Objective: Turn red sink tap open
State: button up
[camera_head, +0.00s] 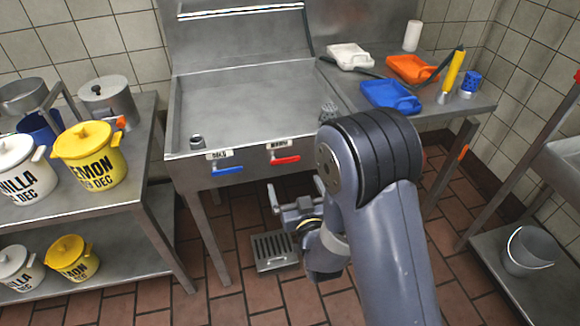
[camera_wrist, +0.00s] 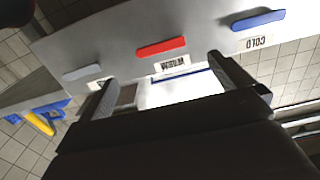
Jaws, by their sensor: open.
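The red tap handle (camera_head: 285,160) lies roughly level on the front of the steel sink unit (camera_head: 185,100), below a small white label. In the wrist view the red handle (camera_wrist: 161,47) shows just beyond and between the fingertips, with an upside-down label beside it. My gripper (camera_head: 296,191) is in front of and below the handle, apart from it. Its two fingers also show in the wrist view (camera_wrist: 160,71), spread wide with nothing between them.
A blue tap handle (camera_head: 227,171) sits left of the red one; its label reads COLD in the wrist view. A grey handle (camera_wrist: 84,72) is on the red one's other side. A shelf with pots (camera_head: 90,155) stands left; a floor drain (camera_head: 275,250) lies below.

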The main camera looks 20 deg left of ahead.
aim_at(286, 162)
jog(key=p+x, duration=0.1)
jog(key=x, duration=0.7)
jog(key=shift+w, duration=0.2)
jog(key=c, duration=1.4)
